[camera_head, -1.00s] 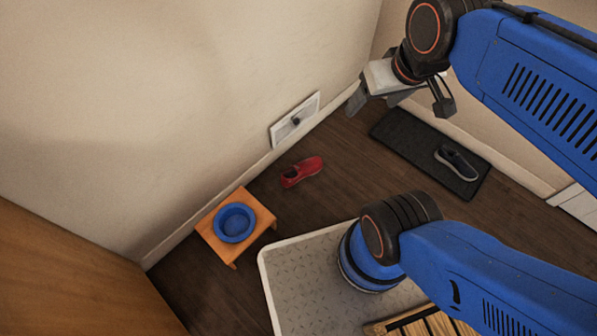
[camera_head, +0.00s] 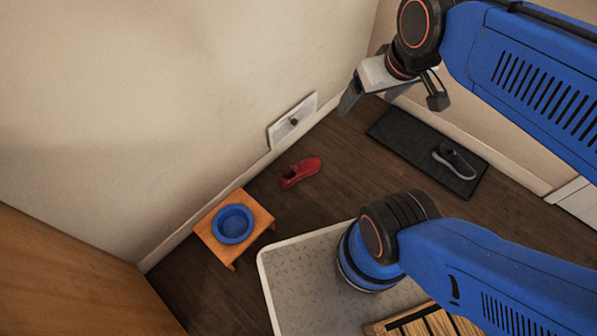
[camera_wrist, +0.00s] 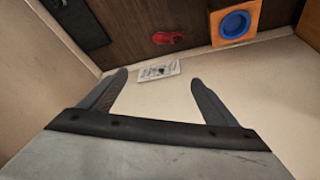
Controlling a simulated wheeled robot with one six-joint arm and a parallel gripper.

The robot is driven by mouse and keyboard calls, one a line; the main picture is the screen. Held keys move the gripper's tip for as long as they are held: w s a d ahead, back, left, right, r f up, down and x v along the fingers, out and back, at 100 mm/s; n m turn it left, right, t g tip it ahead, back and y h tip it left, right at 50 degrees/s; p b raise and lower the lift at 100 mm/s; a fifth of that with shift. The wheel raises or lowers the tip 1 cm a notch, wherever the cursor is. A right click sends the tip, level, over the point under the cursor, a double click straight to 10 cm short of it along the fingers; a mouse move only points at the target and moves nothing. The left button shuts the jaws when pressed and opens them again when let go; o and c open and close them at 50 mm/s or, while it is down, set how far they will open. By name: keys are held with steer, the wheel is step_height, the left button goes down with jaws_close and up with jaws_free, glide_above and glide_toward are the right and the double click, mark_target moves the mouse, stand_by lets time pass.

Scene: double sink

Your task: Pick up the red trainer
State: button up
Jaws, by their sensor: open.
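The red trainer (camera_head: 300,172) lies on the dark wooden floor near the wall, between the wall plate and the small orange stool. It also shows at the top of the wrist view (camera_wrist: 168,38), beyond my fingers. My gripper (camera_head: 366,99) is open and empty, held up above the floor, to the upper right of the trainer in the head view. In the wrist view its two fingers (camera_wrist: 158,82) are spread wide with nothing between them but wall and the wall plate behind.
A blue bowl (camera_head: 232,223) sits on the orange stool (camera_head: 212,238). A dark shoe (camera_head: 453,160) lies on a black mat (camera_head: 405,138). The white wall plate (camera_head: 292,121) is low on the wall. My base platform fills the lower middle. Floor around the trainer is clear.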

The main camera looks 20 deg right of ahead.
steer(key=w+a+f+n+g, duration=0.1)
steer(key=w+f+n, duration=0.2)
steer(key=w, duration=0.4)
steer(key=w+f+n, duration=0.3)
steer(key=w, duration=0.4)
steer(key=n+g, duration=0.3)
steer(key=n, duration=0.7)
glide_above(300, 163)
steer(key=s, duration=0.2)
step_height(300, 163, down, 29)
steer(key=f+n, duration=0.2)
steer(key=f, duration=0.8)
steer(key=f+n, duration=0.1)
steer(key=f, duration=1)
steer(key=f+n, duration=0.2)
steer(key=f, duration=0.8)
steer(key=shift+a+f+n+g, duration=0.25)
steer(key=shift+a+n+g, duration=0.05)
steer(key=shift+a, duration=0.1)
steer(key=shift+w+d+f, duration=0.1)
steer(key=shift+f, duration=1.25)
steer(key=shift+w+d+f, duration=0.1)
steer(key=shift+f, duration=1.25)
steer(key=c, duration=1.3)
